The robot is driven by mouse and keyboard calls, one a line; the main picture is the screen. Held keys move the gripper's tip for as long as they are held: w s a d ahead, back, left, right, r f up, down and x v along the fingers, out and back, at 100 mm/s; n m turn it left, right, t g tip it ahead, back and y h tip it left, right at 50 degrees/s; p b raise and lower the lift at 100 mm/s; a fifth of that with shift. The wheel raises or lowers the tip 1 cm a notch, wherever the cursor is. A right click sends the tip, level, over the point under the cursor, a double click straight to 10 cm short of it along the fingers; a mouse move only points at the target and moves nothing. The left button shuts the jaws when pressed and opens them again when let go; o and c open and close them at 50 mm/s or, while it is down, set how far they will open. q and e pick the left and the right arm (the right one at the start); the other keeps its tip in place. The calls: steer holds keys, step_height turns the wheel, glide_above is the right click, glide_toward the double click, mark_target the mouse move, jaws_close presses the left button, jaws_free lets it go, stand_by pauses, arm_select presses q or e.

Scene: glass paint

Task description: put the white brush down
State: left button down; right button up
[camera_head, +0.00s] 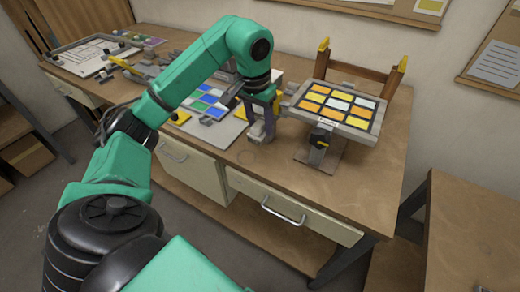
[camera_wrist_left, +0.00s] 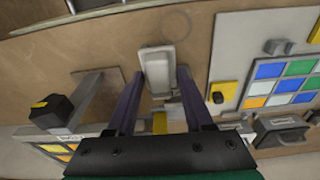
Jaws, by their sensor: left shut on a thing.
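My left gripper (camera_head: 262,135) reaches down over the front part of the workbench, between the flat glass sheet and the tilted panel. In the left wrist view its two purple fingers (camera_wrist_left: 160,105) stand on either side of a pale, block-like thing with a yellow part, which I take to be the white brush (camera_wrist_left: 155,70). The gripper is shut on it. In the head view the fingers mostly hide the brush, and I cannot tell whether it touches the bench top. My right gripper is not in view.
The tilted panel (camera_head: 338,106) of yellow, orange and white tiles stands close on the right. A sheet with blue and green tiles (camera_head: 207,104) lies to the left; it also shows in the left wrist view (camera_wrist_left: 280,80). Bare bench top (camera_head: 240,158) lies in front.

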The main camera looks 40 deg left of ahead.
mark_target(257, 125)
arm_select(q)
step_height(257, 125, down, 8)
steer(key=shift+s+r+p, duration=0.1)
steer(key=shift+r+p, duration=0.05)
steer(key=shift+p, duration=0.3)
steer(key=c, duration=0.7)
jaws_free()
steer(key=shift+f, duration=0.25)
steer(key=o, duration=0.4)
steer(key=shift+r, duration=0.55)
steer(key=r, duration=0.3)
steer(key=s+r, duration=0.1)
steer(key=r, duration=0.7)
steer(key=shift+s+r+b, duration=0.1)
steer(key=shift+s+b, duration=0.2)
